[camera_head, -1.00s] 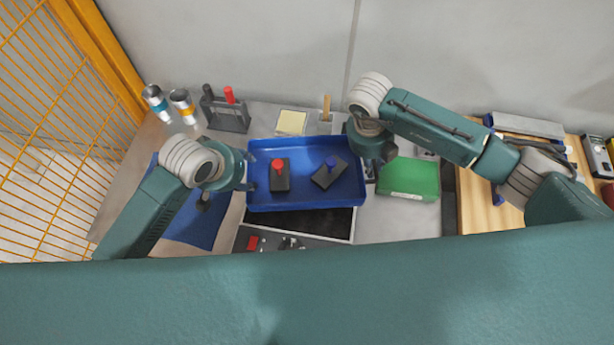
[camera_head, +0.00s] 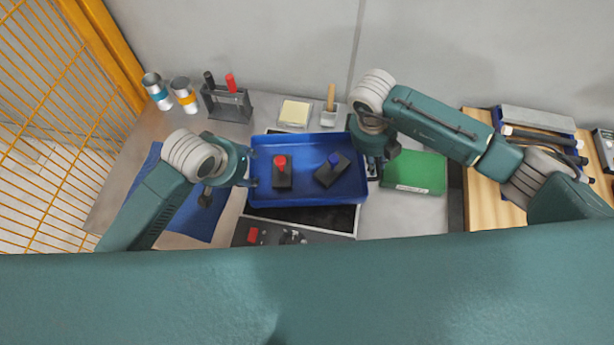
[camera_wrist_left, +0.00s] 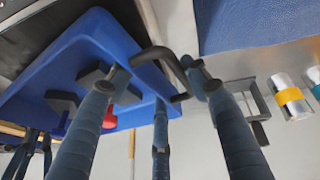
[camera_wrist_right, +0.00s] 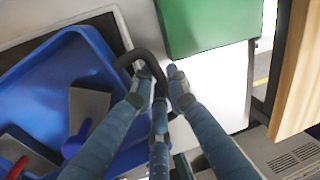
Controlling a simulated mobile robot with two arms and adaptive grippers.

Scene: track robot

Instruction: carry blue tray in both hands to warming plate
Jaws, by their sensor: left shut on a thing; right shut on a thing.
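The blue tray (camera_head: 308,198) is held roughly level between my two arms, with a dark block with a red knob (camera_head: 281,172) and a dark block with a blue knob (camera_head: 331,170) in it. My left gripper (camera_head: 251,170) is shut on the dark handle (camera_wrist_left: 160,55) at the tray's left end. My right gripper (camera_head: 372,165) is shut on the handle (camera_wrist_right: 140,58) at its right end. A black flat plate (camera_head: 325,218) on a grey unit with a red switch, apparently the warming plate, shows beneath the tray's near edge. The tray hides most of it; the gap between them is unclear.
A green box (camera_head: 415,172) stands close right of the tray. A blue mat (camera_head: 190,215) lies at left. A dark rack (camera_head: 228,105), two cans (camera_head: 184,95), a yellow pad (camera_head: 295,113) and a brush in a holder (camera_head: 329,112) line the back. Orange fencing (camera_head: 50,120) is at left.

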